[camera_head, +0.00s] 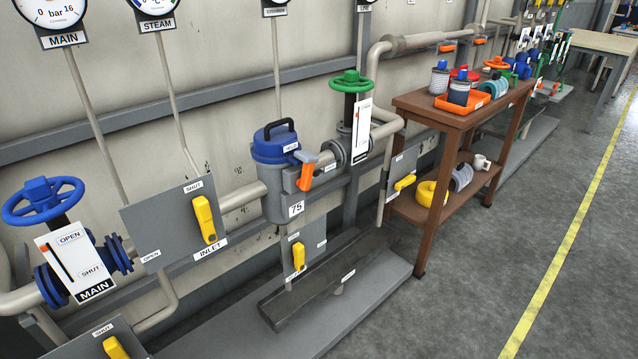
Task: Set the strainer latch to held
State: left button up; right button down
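The strainer (272,185) is a grey upright pot in the pipe line, with a blue lid (274,147) that carries a black handle. The lid sits down on the body. The strainer latch (306,174) is an orange lever on a grey block at the strainer's right side. It stands steeply, with its upper end bent to the right. A small white label (291,147) is above the latch and another (330,167) is to its right; both are too small to read surely. Neither of my grippers is in view.
A yellow INLET lever (206,219) on a grey plate is left of the strainer; another yellow lever (299,256) is below. A green handwheel (351,82) stands to the right. A brown bench (418,103) holds an orange tray (474,105). A dark trough (325,285) lies below. The right floor is clear.

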aim_at(308, 158)
jog(key=u, duration=0.85)
jog(key=i, duration=0.75)
jog(key=z, duration=0.8)
